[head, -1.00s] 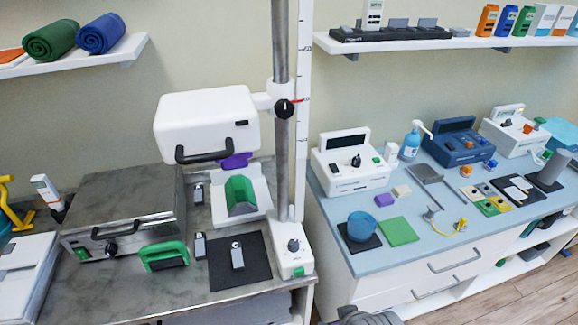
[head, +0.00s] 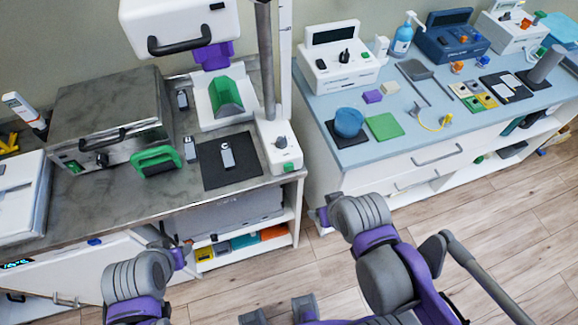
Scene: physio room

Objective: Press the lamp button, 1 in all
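The lamp is a white box-shaped head (head: 180,28) with a black handle, on a grey column above the left counter. Its white base (head: 278,146) stands at the counter's right front edge, with a grey knob on top. A green button (head: 289,167) is on the base's front face. I cannot tell whether it is pressed. My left gripper (head: 186,249) is low in front of the left counter, seen small. My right gripper (head: 319,216) is below and right of the base, apart from it. The finger openings of both are too small to make out.
A metal case (head: 105,105) and a green handle (head: 157,159) stand on the left counter. A black mat (head: 215,180) lies left of the lamp base.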

